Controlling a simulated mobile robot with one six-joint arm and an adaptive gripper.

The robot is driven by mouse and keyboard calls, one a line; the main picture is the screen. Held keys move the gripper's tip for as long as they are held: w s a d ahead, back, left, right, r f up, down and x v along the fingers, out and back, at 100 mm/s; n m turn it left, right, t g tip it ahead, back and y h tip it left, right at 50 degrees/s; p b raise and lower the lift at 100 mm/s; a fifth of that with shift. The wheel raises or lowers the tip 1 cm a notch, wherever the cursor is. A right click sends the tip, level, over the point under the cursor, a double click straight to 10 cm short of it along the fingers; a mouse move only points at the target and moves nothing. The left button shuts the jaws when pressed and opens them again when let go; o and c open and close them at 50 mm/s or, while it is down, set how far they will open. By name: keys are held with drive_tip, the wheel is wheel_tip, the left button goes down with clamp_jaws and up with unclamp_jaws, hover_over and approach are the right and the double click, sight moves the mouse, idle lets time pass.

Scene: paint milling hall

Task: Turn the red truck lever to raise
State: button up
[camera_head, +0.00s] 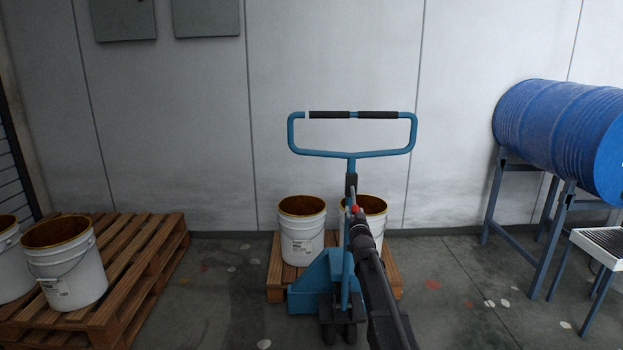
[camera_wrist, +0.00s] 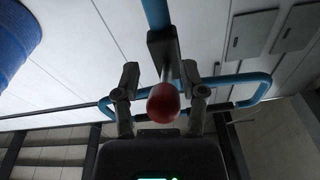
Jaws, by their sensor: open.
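The blue pallet truck (camera_head: 321,283) stands in the middle of the head view, its looped handle (camera_head: 351,154) upright. The red lever knob (camera_head: 355,209) sits on the handle's shaft below the loop, small and partly hidden by my arm. In the wrist view the red knob (camera_wrist: 163,103) is large and lies between the two fingers of my gripper (camera_wrist: 163,90). The gripper is open, with a gap visible on each side of the knob. My gripper (camera_head: 354,208) is at the lever in the head view, its fingers hard to make out.
White buckets (camera_head: 302,230) stand on a wooden pallet (camera_head: 275,290) at the truck. Another pallet (camera_head: 150,262) with buckets is at the left. A blue drum (camera_head: 560,135) lies on a stand (camera_head: 492,200) at the right. A pale wall is behind.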

drive_tip(key=s+f+n+g, duration=0.1)
drive_tip(key=s+f+g, duration=0.4)
drive_tip(key=s+f, duration=0.4)
drive_tip(key=s+f+g, duration=0.5)
drive_tip(key=s+f, duration=0.1)
drive_tip(key=s, duration=0.5)
drive_tip(key=s+f+n+g, duration=0.1)
drive_tip(key=s+f+g, duration=0.3)
drive_tip(key=s, duration=0.9)
drive_tip(key=s+f+g, duration=0.2)
drive_tip(key=s+g, duration=0.3)
drive_tip(key=s, duration=0.8)
wheel_tip(320, 180, up, 28)
drive_tip(key=p, duration=2.8)
